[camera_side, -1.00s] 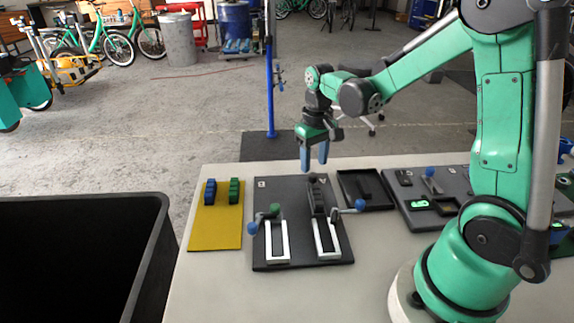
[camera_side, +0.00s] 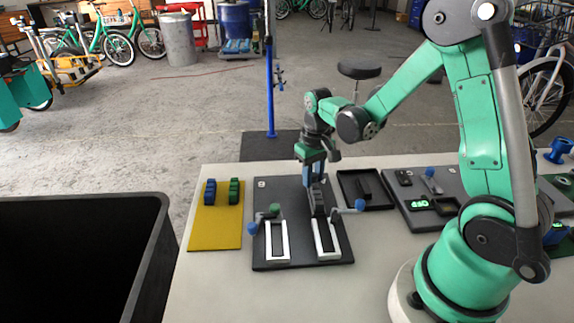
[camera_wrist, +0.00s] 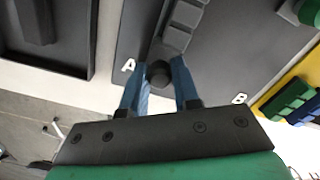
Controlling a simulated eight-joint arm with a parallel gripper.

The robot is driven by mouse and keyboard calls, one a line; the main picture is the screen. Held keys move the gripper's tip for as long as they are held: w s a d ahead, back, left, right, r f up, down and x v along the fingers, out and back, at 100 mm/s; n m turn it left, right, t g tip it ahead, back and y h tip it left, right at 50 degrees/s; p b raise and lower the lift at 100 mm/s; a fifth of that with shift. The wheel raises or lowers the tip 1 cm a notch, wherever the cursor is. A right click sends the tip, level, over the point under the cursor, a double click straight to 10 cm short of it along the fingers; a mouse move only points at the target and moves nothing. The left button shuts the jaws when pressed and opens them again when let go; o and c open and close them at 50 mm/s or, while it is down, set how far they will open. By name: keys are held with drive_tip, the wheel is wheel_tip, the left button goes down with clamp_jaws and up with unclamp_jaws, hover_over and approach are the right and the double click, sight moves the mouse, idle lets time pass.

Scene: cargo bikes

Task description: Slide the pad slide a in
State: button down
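The dark board (camera_side: 292,256) carries two white-framed channels. Pad slide A, a dark stepped block (camera_side: 317,203), sits at the far end of the right channel (camera_side: 327,244), beside a blue-knobbed lever (camera_side: 359,205). In the wrist view, the stepped slide (camera_wrist: 183,22) ends in a dark round knob (camera_wrist: 158,73), near the letter A. My gripper (camera_side: 313,182) is low at the slide's far end. Its blue fingers (camera_wrist: 158,82) stand apart, one on each side of the knob. Whether they touch it is unclear.
A yellow mat (camera_side: 215,234) with blue and green pads lies left of the board. A dark tray (camera_side: 366,190) lies to the right, then a panel (camera_side: 437,217) with a lit green display. A black bin (camera_side: 150,245) stands at the left.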

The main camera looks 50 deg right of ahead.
sight(319, 212)
drive_tip(key=shift+s+a, duration=3.05)
drive_tip(key=c, duration=0.8)
unclamp_jaws()
drive_tip(key=shift+r, duration=0.1)
drive_tip(key=shift+r, duration=2.15)
drive_tip(key=shift+w+d+r, duration=0.5)
drive_tip(key=shift+w+d, duration=0.2)
drive_tip(key=shift+w+d+r, duration=0.5)
drive_tip(key=shift+w+d, duration=0.25)
drive_tip(key=shift+w+d+r, duration=0.5)
drive_tip(key=shift+w+d, duration=0.2)
